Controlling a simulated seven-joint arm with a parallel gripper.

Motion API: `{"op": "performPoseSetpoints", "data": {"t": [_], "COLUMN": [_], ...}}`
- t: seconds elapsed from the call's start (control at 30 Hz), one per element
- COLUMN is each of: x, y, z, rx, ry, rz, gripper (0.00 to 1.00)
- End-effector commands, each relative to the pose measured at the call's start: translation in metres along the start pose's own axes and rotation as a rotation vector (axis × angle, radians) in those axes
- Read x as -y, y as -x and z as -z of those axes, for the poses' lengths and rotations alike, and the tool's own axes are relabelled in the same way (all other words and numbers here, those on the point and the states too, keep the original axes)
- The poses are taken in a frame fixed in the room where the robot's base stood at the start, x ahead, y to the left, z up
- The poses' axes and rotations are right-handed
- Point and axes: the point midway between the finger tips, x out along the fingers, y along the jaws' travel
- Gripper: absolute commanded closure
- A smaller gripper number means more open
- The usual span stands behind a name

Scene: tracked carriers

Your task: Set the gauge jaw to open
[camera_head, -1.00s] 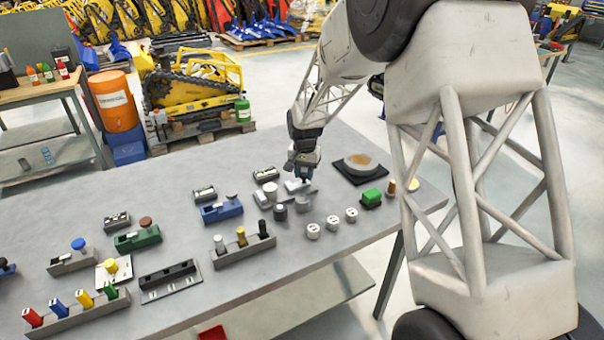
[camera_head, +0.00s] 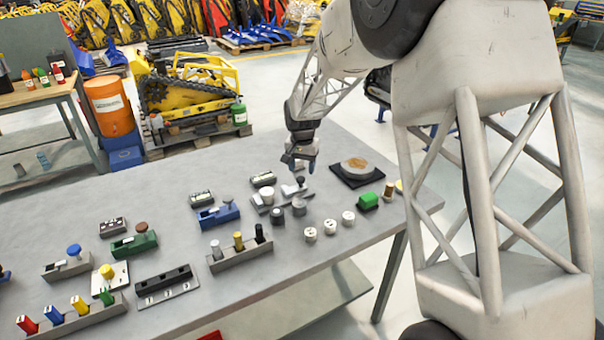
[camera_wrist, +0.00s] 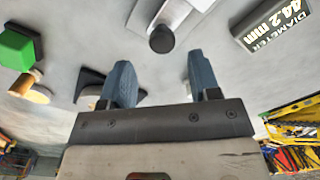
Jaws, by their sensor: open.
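The gauge (camera_head: 291,190) is a pale grey metal fixture on the bench, with a dark round knob (camera_head: 299,181) on its slide. A light cylinder (camera_head: 267,195) stands at its left end. In the wrist view the gauge slide (camera_wrist: 180,12) and its dark knob (camera_wrist: 162,39) show at the top. My gripper (camera_head: 301,166) is just above and behind the knob, apart from it. In the wrist view my gripper (camera_wrist: 160,75) is open with nothing between its blue-grey fingers. The exact jaw gap of the gauge is too small to tell.
A display box (camera_wrist: 271,24) reads "DIAMETER 44.2 mm" beside the gauge. Grey cylinders (camera_head: 299,206) stand in front of it. A dark pad with a round plate (camera_head: 357,168) and a green block (camera_head: 368,201) lie to the right. White marked pieces (camera_head: 330,226) stand nearer.

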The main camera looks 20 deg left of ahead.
Motion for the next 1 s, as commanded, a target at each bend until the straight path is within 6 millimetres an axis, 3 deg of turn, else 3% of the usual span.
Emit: {"op": "performPoseSetpoints", "data": {"t": [0.3,0.8,1.0], "x": [-0.001,-0.001,-0.014], "y": [0.033,0.039,0.049], "z": [0.0,0.0,-0.004], "rx": [0.0,0.0,-0.005], "ry": [0.0,-0.001,-0.001], "rz": [0.0,0.0,0.002], "gripper": [0.43,0.43,0.43]}}
